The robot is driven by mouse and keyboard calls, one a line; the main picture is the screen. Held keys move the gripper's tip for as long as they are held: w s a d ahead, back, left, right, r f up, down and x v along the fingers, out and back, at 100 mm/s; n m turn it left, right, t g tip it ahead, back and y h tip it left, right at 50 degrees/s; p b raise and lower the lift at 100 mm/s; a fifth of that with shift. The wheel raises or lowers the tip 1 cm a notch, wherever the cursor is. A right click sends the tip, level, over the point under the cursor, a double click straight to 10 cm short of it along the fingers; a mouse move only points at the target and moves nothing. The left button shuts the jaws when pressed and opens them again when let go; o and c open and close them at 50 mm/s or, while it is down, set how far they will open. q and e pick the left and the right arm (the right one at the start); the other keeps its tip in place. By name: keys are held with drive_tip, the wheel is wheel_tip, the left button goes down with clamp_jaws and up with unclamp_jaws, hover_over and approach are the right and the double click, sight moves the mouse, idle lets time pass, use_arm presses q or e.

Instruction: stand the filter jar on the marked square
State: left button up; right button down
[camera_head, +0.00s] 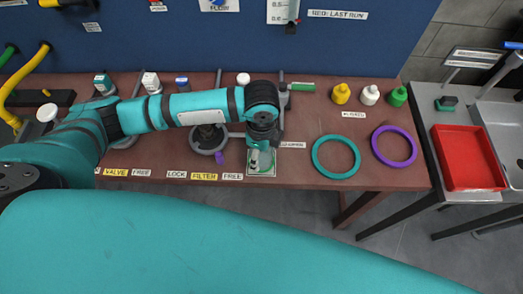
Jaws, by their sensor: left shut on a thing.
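My left arm reaches in from the left across the brown bench, with its forearm level and its gripper (261,148) pointing down. The gripper is shut on a small pale jar (256,163), which I take to be the filter jar; the fingers hide part of it. The jar is over or on the marked square (267,174), a pale green patch with a light border near the bench's front edge. From this angle I cannot tell whether the jar touches the square. My right gripper is not in view.
A round grey fixture (204,141) with a purple tab stands left of the gripper. A teal ring (316,157) and a purple ring (374,146) lie to the right. Yellow, white and green bottles (369,95) stand behind them. A red tray (467,158) is on the side bench.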

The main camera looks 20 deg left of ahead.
use_arm(q)
drive_tip(key=shift+f, duration=0.15)
drive_tip(key=o, duration=1.3)
drive_tip(key=shift+c, duration=0.2)
wheel_tip(320, 180, up, 12)
drive_tip(key=shift+r+b, duration=0.2)
drive_tip(key=shift+b, duration=0.1)
